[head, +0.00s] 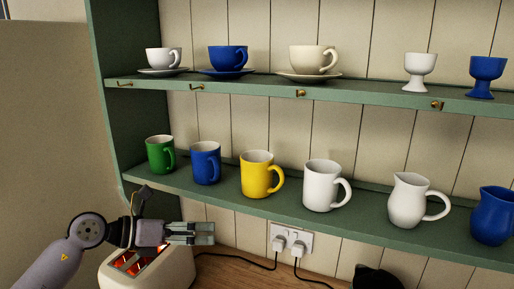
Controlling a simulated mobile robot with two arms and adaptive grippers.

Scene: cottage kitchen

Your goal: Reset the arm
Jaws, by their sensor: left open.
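My left arm comes in from the lower left, and my left gripper (207,233) hangs in front of the toaster's upper back edge as seen here, below the lower shelf. It points to the right, open, with nothing visible between its fingers. The cream toaster (178,272) stands on the wooden worktop, with an orange-red glow in its slots. Part of it is hidden by my arm. My right gripper is not in view.
A green shelf unit (262,203) holds green, blue, yellow and white mugs and two jugs below, cups on saucers and egg cups above. Hooks line the upper shelf. Two plugs (288,245) with black cables sit in a wall socket. A dark object (375,279) is partly visible.

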